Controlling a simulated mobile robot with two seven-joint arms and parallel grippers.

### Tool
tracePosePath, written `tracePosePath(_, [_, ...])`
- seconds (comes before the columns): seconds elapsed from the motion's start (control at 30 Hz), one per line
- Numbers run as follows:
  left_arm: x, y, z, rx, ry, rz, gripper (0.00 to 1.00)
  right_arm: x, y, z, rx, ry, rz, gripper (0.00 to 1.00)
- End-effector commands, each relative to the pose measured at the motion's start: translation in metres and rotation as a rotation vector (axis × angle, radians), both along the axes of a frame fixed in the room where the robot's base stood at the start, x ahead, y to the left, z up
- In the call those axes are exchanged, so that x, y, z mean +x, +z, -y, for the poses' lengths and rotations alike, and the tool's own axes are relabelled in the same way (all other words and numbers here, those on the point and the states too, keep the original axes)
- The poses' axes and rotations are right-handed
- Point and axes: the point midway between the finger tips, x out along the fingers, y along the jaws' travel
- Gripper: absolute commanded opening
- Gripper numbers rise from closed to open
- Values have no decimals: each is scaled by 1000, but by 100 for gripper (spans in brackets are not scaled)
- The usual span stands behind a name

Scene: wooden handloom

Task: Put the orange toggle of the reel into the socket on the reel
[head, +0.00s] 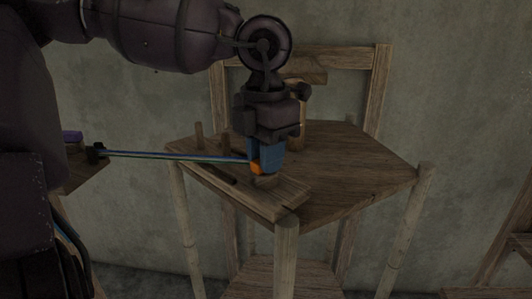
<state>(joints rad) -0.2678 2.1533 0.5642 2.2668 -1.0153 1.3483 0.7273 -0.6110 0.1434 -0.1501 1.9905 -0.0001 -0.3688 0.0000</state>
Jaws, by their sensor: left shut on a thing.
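My left gripper (264,165) points down over the front of the wooden stand, its blue fingers shut on the orange toggle (256,168). The toggle shows as a small orange patch at the fingertips; the rest is hidden by the fingers. Blue-green threads (170,156) run from the toggle nearly level to the left. Just below the fingers is a wooden board (285,194) with a low round piece (265,181) on it, perhaps the reel's socket. I cannot tell whether the toggle touches it. My right gripper is not in view.
Upright pegs (199,135) stand at the left of the wooden stand's top (350,165), with a dark rod (215,172) lying near them. The threads end at a dark piece (95,152) on a wooden ledge (85,173) at left. The stand's right side is clear.

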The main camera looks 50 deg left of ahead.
Motion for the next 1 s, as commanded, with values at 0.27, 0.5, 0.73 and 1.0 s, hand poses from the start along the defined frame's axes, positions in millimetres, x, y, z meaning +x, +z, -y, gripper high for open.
tracePosePath(0.27, [0, 0, 0, 0, 0, 0, 0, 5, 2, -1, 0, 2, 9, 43])
tracePosePath(0.5, [0, 0, 0, 1, -1, 0, 0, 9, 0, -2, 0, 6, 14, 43])
tracePosePath(0.73, [0, 0, 0, 1, -1, 0, 0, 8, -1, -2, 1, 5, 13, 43])
tracePosePath(1.0, [0, 0, 0, 0, -1, 0, 40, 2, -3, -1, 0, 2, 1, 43])
